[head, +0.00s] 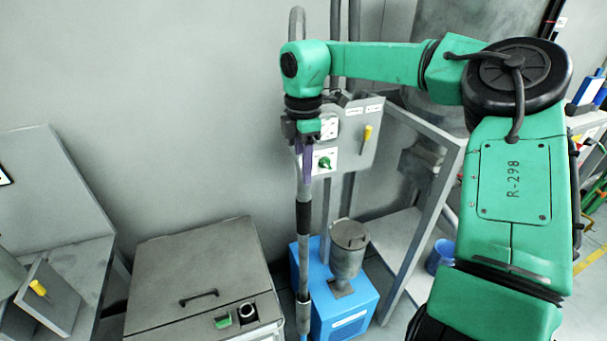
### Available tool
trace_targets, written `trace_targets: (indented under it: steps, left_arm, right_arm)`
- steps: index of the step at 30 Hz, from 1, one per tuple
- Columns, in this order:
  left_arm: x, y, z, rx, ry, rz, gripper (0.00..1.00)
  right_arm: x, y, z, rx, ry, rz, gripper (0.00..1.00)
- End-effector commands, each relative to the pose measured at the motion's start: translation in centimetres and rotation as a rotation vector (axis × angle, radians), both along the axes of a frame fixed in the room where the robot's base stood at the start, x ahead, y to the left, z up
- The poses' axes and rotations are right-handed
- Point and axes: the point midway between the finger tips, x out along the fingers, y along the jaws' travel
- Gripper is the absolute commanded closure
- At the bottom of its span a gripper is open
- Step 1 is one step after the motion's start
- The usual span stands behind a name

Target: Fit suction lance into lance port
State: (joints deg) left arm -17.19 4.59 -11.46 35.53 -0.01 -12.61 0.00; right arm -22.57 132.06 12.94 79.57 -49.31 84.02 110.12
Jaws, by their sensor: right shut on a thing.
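The suction lance (304,245) is a long grey tube with dark bands, upright in the middle of the head view. Its curved top shows above my arm and its lower end runs down near the bottom edge. My right gripper (304,146) is shut on the upper part of the lance. A round dark opening with a light rim, which looks like the lance port (247,311), is on the grey cabinet to the left of the lance's lower part. The lance is apart from it in the picture. My left gripper is not in view.
The grey cabinet (190,260) has a dark handle (199,298) and a green part (222,321) on top. A blue unit (352,310) with a metal canister (347,250) stands behind the lance. A control panel (358,140) and grey frame (431,195) stand to the right.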

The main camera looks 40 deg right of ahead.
Motion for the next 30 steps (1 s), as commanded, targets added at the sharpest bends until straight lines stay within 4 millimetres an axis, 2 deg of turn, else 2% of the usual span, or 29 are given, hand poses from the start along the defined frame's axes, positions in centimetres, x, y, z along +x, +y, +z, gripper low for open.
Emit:
trace_targets:
  steps: [18, 30]
  left_arm:
    - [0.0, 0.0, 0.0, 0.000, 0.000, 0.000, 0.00]
    - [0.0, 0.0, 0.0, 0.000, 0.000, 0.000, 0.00]
  right_arm:
    - [0.1, 0.0, 7.4, -0.003, -0.005, 0.000, 1.00]
    - [0.0, 0.1, 7.9, 0.001, -0.003, 0.003, 1.00]
